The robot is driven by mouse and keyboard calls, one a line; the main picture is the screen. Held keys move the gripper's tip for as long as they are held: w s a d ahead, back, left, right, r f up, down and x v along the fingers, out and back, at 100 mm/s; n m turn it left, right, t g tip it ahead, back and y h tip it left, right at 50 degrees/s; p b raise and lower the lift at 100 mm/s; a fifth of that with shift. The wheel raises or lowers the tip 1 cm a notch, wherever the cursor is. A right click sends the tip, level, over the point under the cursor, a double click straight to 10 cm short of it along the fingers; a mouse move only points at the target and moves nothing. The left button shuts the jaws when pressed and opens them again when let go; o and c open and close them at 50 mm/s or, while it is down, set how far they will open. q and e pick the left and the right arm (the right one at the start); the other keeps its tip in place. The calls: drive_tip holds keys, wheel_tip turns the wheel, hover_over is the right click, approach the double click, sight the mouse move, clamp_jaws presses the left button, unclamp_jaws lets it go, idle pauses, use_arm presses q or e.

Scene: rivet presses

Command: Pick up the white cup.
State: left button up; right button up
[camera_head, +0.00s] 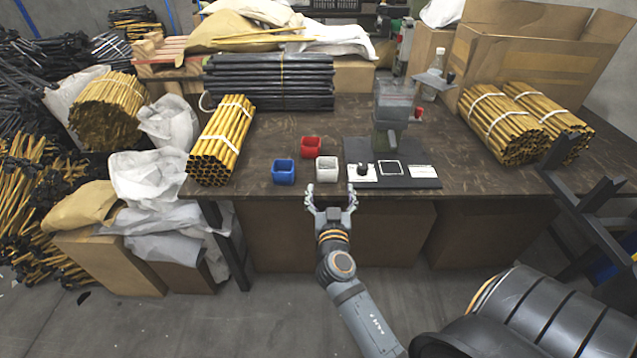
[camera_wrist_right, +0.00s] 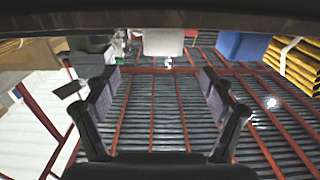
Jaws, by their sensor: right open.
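The white cup (camera_head: 327,170) stands upright near the front edge of the table, right of the blue cup (camera_head: 284,171) and in front of the red cup (camera_head: 311,147). My right gripper (camera_head: 332,189) is open and empty, just in front of the white cup at the table's edge, fingers pointing toward it. In the right wrist view the white cup (camera_wrist_right: 163,42) shows at the top centre, beyond the open fingers (camera_wrist_right: 160,76) and apart from them. The blue cup (camera_wrist_right: 243,45) is at upper right there. My left gripper is not in view.
A press (camera_head: 391,115) stands on a dark base right of the white cup, with a black-and-white panel (camera_head: 405,172) in front. A yellow tube bundle (camera_head: 222,142) lies at left, more (camera_head: 505,122) at right. The table (camera_head: 265,125) is bare behind the blue cup.

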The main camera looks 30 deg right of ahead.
sight(327, 172)
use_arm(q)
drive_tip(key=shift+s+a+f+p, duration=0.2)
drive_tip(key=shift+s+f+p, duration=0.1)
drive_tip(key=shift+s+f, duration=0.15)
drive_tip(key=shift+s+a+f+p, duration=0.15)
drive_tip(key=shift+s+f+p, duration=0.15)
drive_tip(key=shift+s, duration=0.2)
use_arm(e)
drive_tip(key=x, duration=0.5)
drive_tip(key=shift+w+r, duration=0.15)
drive_tip(key=shift+w, duration=0.05)
drive_tip(key=x, duration=0.5)
drive_tip(key=shift+a+f+p, duration=0.1)
drive_tip(key=shift+f+p, duration=0.2)
drive_tip(key=shift+p, duration=0.05)
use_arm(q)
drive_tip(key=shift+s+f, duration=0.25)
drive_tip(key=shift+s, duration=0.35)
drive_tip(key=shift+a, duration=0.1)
use_arm(e)
drive_tip(key=c, duration=1.1)
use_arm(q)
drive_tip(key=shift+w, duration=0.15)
use_arm(e)
drive_tip(key=shift+c, duration=0.2)
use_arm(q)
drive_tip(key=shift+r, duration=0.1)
use_arm(e)
drive_tip(key=shift+r, duration=0.15)
